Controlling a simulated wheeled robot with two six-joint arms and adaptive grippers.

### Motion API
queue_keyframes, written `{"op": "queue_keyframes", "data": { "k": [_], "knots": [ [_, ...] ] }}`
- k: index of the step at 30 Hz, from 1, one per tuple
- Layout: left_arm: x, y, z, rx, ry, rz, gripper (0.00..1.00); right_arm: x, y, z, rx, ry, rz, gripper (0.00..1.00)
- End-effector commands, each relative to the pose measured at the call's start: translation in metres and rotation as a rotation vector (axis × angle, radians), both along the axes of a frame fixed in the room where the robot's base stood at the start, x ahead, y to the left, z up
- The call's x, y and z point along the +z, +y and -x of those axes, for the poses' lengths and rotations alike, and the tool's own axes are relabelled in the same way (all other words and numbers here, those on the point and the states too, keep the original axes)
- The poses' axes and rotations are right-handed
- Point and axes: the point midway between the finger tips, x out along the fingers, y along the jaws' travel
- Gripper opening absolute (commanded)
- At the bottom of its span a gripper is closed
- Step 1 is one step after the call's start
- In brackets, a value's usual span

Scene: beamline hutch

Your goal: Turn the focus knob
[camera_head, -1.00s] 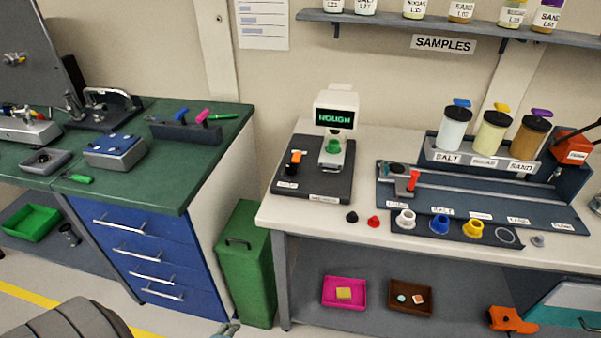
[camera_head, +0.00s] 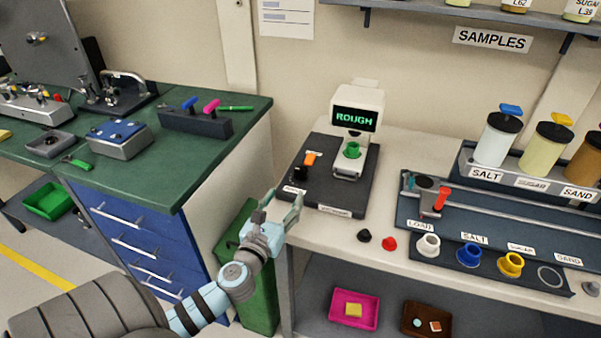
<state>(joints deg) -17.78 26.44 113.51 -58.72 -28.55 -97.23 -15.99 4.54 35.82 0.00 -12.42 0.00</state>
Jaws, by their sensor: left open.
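A white instrument (camera_head: 357,100) stands on a dark base plate (camera_head: 335,196) on the white bench, its screen reading "ROUGH". A green round part (camera_head: 351,150) sits under its head. A black knob-like part (camera_head: 300,172) with an orange piece (camera_head: 310,158) stands at the left of the plate; its label is too small to read, so I cannot tell which part is the focus knob. My left gripper (camera_head: 283,200) is open and empty, fingers upward, in front of the bench's left end, apart from the instrument. My right gripper is out of view.
A green bin (camera_head: 262,300) stands below my left gripper, between the blue drawers (camera_head: 140,245) and the white bench. A black cap (camera_head: 364,236) and a red cap (camera_head: 389,243) lie in front of the plate. A rail fixture (camera_head: 480,215) stands to its right.

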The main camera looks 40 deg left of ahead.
Motion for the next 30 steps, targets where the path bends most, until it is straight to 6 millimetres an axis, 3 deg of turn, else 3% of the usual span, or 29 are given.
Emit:
{"op": "queue_keyframes", "data": {
  "k": [6,13,18,25,26,30],
  "knots": [
    [0.001,0.017,-0.051,0.001,-0.003,0.003,0.52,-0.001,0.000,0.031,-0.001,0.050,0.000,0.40],
    [-0.001,0.030,-0.089,0.003,-0.001,0.003,0.52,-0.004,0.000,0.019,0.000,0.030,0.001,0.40],
    [-0.001,0.034,-0.101,0.002,0.001,0.003,0.52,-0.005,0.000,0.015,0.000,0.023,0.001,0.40],
    [0.000,0.034,-0.102,0.001,0.001,0.003,0.52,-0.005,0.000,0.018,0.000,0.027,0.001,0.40],
    [0.000,0.034,-0.102,0.001,0.001,0.003,0.50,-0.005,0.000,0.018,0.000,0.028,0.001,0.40],
    [0.000,0.034,-0.102,0.001,0.001,0.003,0.28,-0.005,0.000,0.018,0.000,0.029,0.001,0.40]
  ]
}}
